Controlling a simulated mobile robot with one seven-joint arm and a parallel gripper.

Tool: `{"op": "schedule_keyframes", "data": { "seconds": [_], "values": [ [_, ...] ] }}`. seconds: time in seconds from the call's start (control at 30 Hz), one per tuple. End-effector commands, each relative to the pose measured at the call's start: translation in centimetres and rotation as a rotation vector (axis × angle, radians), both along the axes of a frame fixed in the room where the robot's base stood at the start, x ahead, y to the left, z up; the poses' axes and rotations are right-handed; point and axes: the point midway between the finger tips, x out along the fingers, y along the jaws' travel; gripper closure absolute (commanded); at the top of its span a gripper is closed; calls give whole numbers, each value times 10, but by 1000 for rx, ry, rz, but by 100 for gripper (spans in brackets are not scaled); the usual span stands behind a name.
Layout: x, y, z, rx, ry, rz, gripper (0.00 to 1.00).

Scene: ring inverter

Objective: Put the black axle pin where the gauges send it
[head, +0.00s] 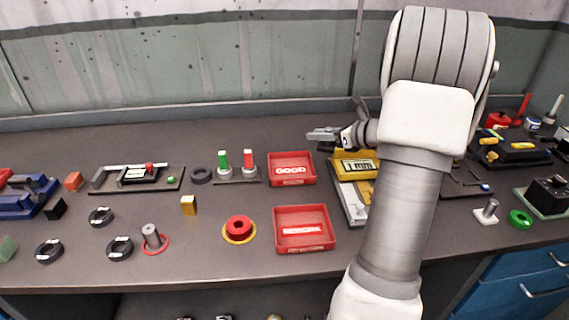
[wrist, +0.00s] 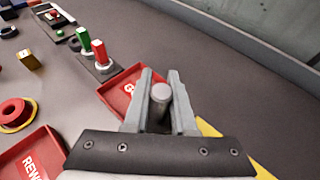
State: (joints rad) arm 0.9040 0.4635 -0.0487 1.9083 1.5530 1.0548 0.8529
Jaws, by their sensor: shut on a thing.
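My gripper (wrist: 160,88) is shut on a pin (wrist: 161,97), seen in the wrist view as a round-topped cylinder between the fingers. It looks dark grey rather than black; its lower end is hidden. In the head view my gripper (head: 322,134) is above the back of the bench, just right of the red GOOD tray (head: 291,183). The red REWORK tray (head: 304,249) lies in front of that tray. A black gauge with a slide and a red knob (head: 135,187) stands at left. A yellow gauge with a marked face (head: 356,165) stands right of the trays, partly behind my arm.
Green and red posts (head: 237,175) stand left of the GOOD tray. The bench behind the trays is clear.

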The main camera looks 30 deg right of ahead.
Motion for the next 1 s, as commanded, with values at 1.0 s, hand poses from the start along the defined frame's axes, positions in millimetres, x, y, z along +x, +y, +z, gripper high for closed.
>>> {"op": "schedule_keyframes", "data": {
  "seconds": [1.0],
  "values": [
    [80,61,-99,1,-3,2,100]
  ]
}}
